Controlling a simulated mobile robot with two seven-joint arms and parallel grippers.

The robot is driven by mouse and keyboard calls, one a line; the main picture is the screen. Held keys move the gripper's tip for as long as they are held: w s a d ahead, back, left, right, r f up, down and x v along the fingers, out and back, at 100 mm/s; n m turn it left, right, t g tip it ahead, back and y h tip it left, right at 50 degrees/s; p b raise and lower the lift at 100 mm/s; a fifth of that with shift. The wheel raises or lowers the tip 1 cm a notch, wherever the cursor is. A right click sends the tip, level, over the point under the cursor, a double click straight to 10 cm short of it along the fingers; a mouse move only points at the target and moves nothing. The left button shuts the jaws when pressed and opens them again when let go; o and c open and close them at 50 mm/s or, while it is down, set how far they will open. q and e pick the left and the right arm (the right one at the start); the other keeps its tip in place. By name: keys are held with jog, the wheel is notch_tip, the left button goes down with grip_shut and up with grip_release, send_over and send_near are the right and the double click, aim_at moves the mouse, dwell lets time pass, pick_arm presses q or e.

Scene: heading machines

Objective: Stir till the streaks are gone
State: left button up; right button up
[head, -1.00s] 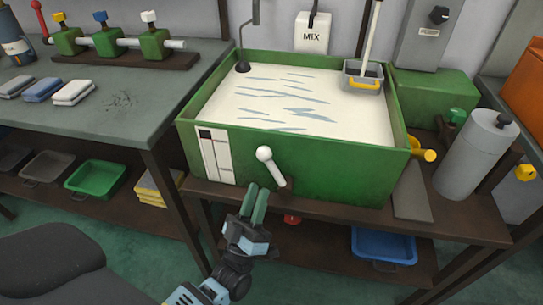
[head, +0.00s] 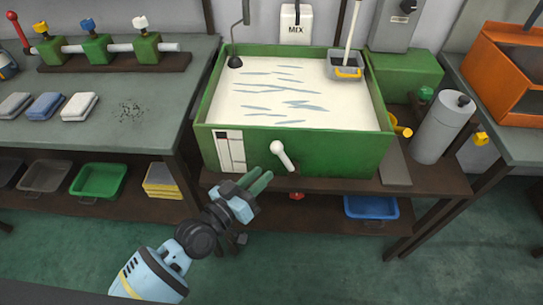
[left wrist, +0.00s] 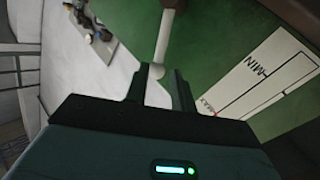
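A green tank (head: 330,160) holds white liquid (head: 270,115) with several blue-grey streaks across its surface. A white lever (head: 284,156) with a rounded knob is on the tank's front wall. A dark rod with a rounded end (head: 236,61) stands at the tank's back left. My left gripper (head: 263,180) is just left of and below the lever in the head view. In the left wrist view its fingers (left wrist: 157,88) are apart, with the end of the white lever (left wrist: 160,50) showing between them; I cannot tell whether they touch it. My right gripper is not in view.
A yellow spout (head: 402,130) and grey cylinder (head: 441,127) stand at right. A MIN/MAX gauge (head: 231,151) is left of the lever.

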aim_at(280, 157)
pick_arm(q)
jog(key=x, duration=0.7)
jog(key=shift+w+d, duration=0.1)
jog(key=shift+w, duration=0.15)
grip_shut()
